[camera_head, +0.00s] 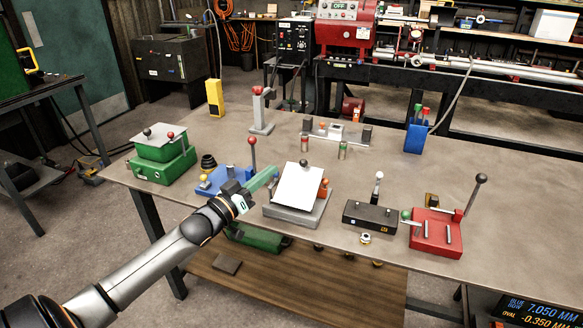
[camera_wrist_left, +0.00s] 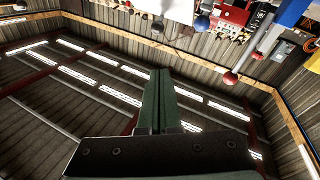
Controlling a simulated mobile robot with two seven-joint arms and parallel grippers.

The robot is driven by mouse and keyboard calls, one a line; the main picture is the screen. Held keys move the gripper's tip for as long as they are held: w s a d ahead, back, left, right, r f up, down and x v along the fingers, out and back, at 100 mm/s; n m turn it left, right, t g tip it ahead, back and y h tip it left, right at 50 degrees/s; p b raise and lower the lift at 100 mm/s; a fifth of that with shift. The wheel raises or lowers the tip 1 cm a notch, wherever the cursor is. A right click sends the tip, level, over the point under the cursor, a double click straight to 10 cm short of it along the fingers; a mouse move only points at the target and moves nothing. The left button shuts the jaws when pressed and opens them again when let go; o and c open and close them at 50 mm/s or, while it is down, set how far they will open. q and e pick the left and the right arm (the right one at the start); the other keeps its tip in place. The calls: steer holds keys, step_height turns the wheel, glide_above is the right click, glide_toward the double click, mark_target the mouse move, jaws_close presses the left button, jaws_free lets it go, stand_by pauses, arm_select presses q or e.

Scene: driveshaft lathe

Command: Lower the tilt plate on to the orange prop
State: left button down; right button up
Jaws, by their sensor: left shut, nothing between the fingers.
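The tilt plate (camera_head: 299,186) is a white panel above a grey base (camera_head: 285,214). It stands at a slope, with a dark ball knob (camera_head: 303,162) at its upper edge. The orange prop (camera_head: 323,188) shows at the plate's right edge, partly hidden behind it. I cannot tell whether the plate touches the prop. My left gripper (camera_head: 270,175) has green fingers, shut and empty, just left of the plate. The fingers (camera_wrist_left: 158,100) also show in the left wrist view, pointing up the picture. My right gripper is not in view.
A blue fixture (camera_head: 215,182) with a red-knobbed lever stands beside my left gripper. A green box (camera_head: 162,165) is further left. A black block (camera_head: 370,216) and a red fixture (camera_head: 437,232) stand to the right.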

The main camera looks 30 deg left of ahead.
mark_target(291, 184)
arm_select(q)
steer(key=w, duration=0.4)
steer(key=shift+w+d+r, duration=0.2)
steer(key=shift+w+r, duration=0.1)
steer(key=shift+r, duration=0.1)
steer(key=w+f, duration=0.1)
steer(key=w+d+b, duration=0.1)
steer(key=shift+w+f, duration=0.3)
steer(key=shift+f, duration=0.05)
steer(key=shift+w+d+f, duration=0.1)
steer(key=shift+w+f, duration=0.2)
steer(key=shift+w, duration=0.05)
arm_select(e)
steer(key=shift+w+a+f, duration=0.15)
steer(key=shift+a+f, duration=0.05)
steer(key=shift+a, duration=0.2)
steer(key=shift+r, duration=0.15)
